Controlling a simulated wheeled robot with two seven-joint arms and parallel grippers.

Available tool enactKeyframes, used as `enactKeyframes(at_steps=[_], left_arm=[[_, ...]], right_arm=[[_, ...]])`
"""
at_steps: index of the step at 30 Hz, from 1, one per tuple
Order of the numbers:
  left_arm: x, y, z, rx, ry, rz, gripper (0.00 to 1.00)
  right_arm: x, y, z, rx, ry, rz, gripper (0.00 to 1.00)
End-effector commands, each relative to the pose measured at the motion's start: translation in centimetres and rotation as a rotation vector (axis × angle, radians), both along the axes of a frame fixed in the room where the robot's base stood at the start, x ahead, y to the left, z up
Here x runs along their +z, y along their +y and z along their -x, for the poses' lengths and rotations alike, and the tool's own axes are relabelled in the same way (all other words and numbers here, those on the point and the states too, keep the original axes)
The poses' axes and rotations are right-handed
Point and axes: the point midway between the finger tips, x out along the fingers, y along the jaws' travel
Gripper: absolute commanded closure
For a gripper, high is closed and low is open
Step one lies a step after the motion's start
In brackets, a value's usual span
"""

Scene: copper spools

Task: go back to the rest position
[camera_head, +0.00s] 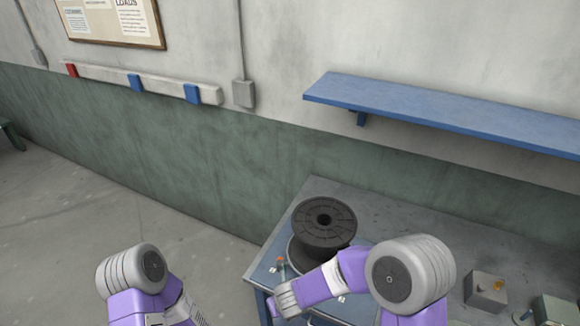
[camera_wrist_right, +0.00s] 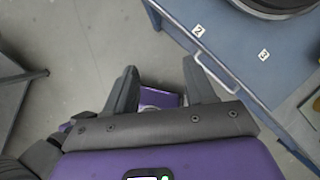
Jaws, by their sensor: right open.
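My right gripper (camera_wrist_right: 160,82) is open and empty in the right wrist view, its two dark fingers spread above the floor beside the blue table front. In the head view my right arm (camera_head: 345,275) bends left across the table's front edge, and its fingers are not visible there. My left arm (camera_head: 140,270) shows at the lower left; its gripper is out of view. A dark spool (camera_head: 323,220) stands upright on the table, partly hidden by my right arm. The round edge of a dark object (camera_wrist_right: 280,5) shows at the top of the wrist view.
A small grey box (camera_head: 484,293) sits at the right. A blue shelf (camera_head: 440,108) juts from the wall. Open floor (camera_head: 70,200) lies left.

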Motion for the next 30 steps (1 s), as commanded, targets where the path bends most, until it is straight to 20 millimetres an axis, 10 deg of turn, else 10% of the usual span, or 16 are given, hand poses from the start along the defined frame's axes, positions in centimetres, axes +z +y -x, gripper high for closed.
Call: enactKeyframes(at_steps=[14,24,30], left_arm=[[-3.7,0.0,-0.1,0.000,-0.001,0.000,0.54],[-7.8,0.0,-0.1,0.000,-0.001,0.000,0.54],[-9.0,0.0,-0.1,0.000,-0.001,0.000,0.54]], right_arm=[[-10.7,-6.8,2.3,0.826,-0.041,0.296,0.45],[-21.0,-11.2,10.3,1.904,-0.217,0.418,0.45],[-23.2,-11.5,14.0,2.275,-0.389,0.418,0.45]])
